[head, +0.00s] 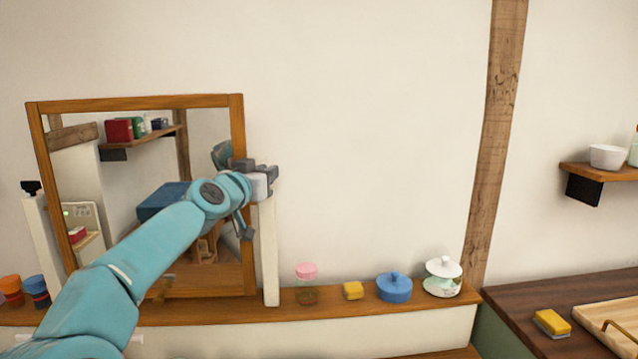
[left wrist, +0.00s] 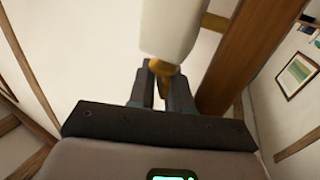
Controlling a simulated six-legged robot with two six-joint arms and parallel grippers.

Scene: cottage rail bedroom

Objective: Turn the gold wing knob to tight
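The gold wing knob (left wrist: 163,69) shows in the left wrist view beside a pale post (left wrist: 170,25), with its narrow part between my left fingers. My left gripper (left wrist: 163,92) has its fingers close together on the knob. In the head view my left gripper (head: 264,180) is at the top of the mirror's right white post (head: 269,255), and it hides the knob there. The wood-framed mirror (head: 237,130) stands between two white posts, and a black knob (head: 31,187) tops the left one. My right gripper is not in view.
Orange and blue jars (head: 36,290) stand at left. The wall right of the mirror is clear.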

